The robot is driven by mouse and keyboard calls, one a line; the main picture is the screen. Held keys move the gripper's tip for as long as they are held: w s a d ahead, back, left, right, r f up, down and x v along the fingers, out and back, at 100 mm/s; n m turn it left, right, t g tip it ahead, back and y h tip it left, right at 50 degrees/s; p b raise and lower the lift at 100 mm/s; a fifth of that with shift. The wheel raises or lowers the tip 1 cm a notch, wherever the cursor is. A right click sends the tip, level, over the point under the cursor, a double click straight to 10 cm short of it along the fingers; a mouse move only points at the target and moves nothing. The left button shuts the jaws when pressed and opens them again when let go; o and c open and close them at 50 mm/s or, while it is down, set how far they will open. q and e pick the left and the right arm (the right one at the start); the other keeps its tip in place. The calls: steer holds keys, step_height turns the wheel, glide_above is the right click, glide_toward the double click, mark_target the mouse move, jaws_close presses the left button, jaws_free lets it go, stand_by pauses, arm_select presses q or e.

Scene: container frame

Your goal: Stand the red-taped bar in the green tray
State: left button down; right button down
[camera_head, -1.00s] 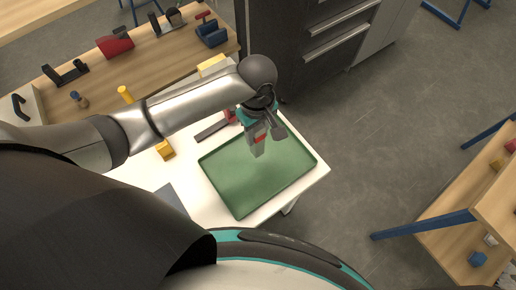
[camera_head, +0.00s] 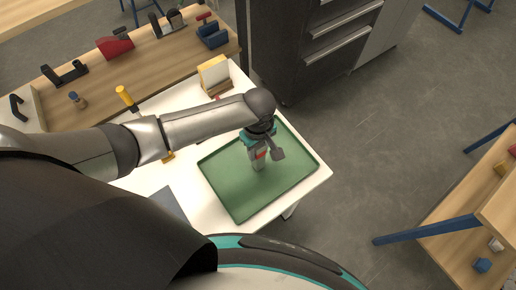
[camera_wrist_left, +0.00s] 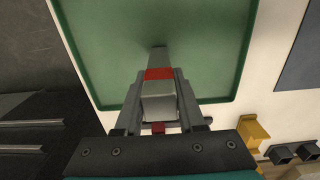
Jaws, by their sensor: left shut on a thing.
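The green tray (camera_head: 230,190) lies on the white table, and it fills the upper part of the left wrist view (camera_wrist_left: 200,40). My left gripper (camera_head: 258,153) is over the tray and points down. It is shut on the red-taped bar (camera_head: 259,165), a grey bar with a red band. In the left wrist view the bar (camera_wrist_left: 158,100) sits between the two fingers (camera_wrist_left: 160,105), its far end pointing at the tray floor. The bar looks roughly upright. I cannot tell whether its lower end touches the tray. My right gripper is not in view.
A yellow and white block-like object (camera_head: 214,75) stands at the table's back. A yellow-handled tool (camera_head: 125,95) is behind my left arm. A wooden bench (camera_head: 150,60) with several tools lies beyond. A dark drawer cabinet (camera_head: 300,50) stands behind the table.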

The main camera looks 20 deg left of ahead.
arm_select(q)
steer(key=c, duration=0.5)
jaws_free()
steer(key=shift+f, duration=0.1)
step_height(320, 180, up, 12)
steer(key=shift+r+p, duration=0.2)
steer(key=shift+p, duration=1)
steer(key=shift+f, duration=0.1)
